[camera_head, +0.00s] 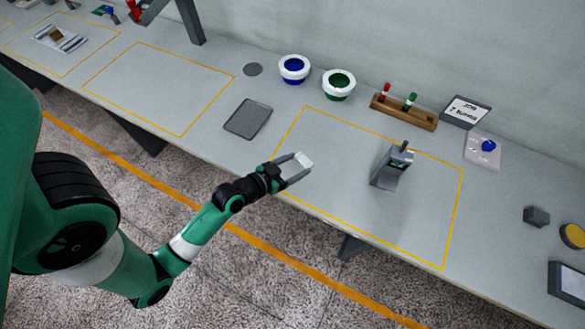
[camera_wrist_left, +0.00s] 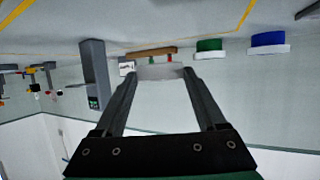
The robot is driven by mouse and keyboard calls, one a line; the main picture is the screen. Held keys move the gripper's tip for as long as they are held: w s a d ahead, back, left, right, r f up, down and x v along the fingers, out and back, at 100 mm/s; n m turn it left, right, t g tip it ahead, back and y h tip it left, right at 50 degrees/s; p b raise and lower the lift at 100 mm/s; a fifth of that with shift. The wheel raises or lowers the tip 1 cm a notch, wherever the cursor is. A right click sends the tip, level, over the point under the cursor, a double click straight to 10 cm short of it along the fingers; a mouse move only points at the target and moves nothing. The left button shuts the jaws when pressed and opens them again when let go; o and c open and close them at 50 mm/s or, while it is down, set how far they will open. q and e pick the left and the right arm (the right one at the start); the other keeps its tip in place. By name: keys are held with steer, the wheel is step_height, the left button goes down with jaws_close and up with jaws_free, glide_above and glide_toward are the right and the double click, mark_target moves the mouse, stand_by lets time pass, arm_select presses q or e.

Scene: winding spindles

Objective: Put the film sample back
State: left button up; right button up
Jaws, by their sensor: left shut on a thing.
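My left gripper (camera_head: 301,165) is shut on a small pale piece, which looks like the film sample (camera_head: 304,159). It holds the piece above the left part of the yellow-outlined area on the bench. In the left wrist view the film sample (camera_wrist_left: 160,72) lies across between the two fingertips. A grey gauge (camera_head: 387,175) with a small screen stands upright to the right of the gripper, apart from it. The gauge also shows in the left wrist view (camera_wrist_left: 94,75). My right gripper is not in view.
Behind stand a blue-centred spool (camera_head: 305,71), a green-centred spool (camera_head: 350,85) and a wooden rack (camera_head: 414,117) with red and green pieces. A job sign (camera_head: 466,112) is at the back right. A dark flat tray (camera_head: 248,118) lies left of the gripper. The bench between is clear.

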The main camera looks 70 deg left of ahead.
mark_target(292, 170)
arm_select(q)
steer(key=a+f, duration=0.1)
steer(key=f, duration=0.1)
steer(key=a+f+b, duration=0.1)
steer(key=f, duration=0.1)
steer(key=shift+w+a+b, duration=0.1)
steer(key=shift+a+b, duration=0.2)
steer(key=shift+a, duration=0.1)
steer(key=shift+a+f, duration=0.1)
steer(key=shift+a, duration=0.1)
steer(key=f+b, duration=0.2)
steer(key=f, duration=0.1)
steer(key=shift+w+a+f, duration=0.15)
steer(key=shift+a+f, duration=0.1)
steer(key=shift+a, duration=0.15)
steer(key=shift+f, duration=0.3)
steer(key=shift+r, duration=0.1)
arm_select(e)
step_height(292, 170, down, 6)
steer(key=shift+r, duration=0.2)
